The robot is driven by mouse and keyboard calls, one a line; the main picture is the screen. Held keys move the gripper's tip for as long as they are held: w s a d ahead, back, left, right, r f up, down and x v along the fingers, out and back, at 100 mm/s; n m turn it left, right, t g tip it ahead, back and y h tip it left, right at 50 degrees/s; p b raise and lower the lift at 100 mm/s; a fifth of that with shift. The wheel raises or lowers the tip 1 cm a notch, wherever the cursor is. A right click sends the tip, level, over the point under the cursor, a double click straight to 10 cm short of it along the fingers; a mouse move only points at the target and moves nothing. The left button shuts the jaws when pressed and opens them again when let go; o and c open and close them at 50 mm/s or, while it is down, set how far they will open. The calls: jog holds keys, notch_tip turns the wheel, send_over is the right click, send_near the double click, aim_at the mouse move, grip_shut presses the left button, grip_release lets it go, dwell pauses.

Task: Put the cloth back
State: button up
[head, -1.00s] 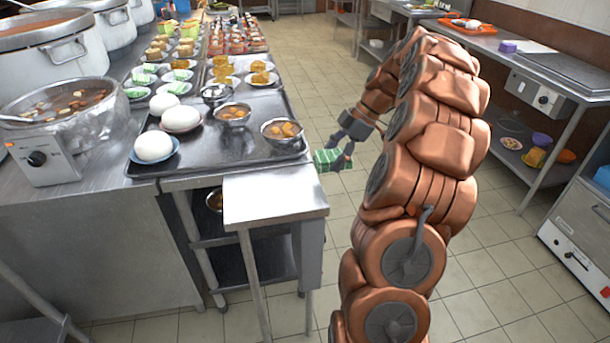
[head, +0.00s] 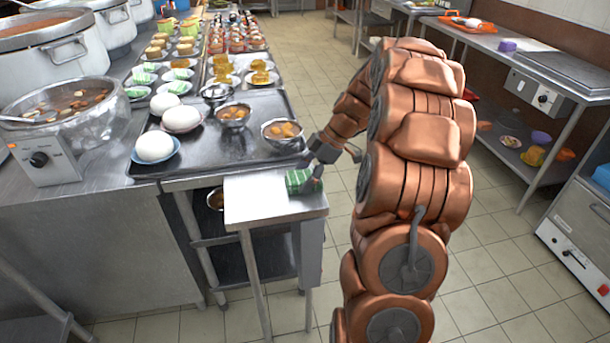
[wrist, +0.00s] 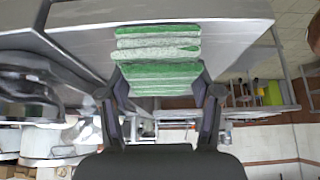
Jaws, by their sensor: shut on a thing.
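The cloth (head: 298,181) is green with white stripes and looks folded. My gripper (head: 314,179) is shut on it, at the right part of a small bare metal side shelf (head: 255,204). In the wrist view the cloth (wrist: 158,45) lies between the two fingertips (wrist: 158,80) and reaches out past them, with the pale metal surface right behind it. I cannot tell whether the cloth touches the shelf or hangs just above it.
A dark tray (head: 210,150) with white buns and metal bowls of food stands just behind the shelf. A large pot of soup (head: 60,105) and a control box (head: 43,158) are at left. The tiled aisle (head: 320,75) is open floor.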

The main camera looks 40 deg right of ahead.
jog(key=shift+f, duration=0.2)
jog(key=o, duration=1.1)
jog(key=shift+r, duration=0.2)
jog(key=b+v, duration=0.1)
jog(key=v, duration=1.1)
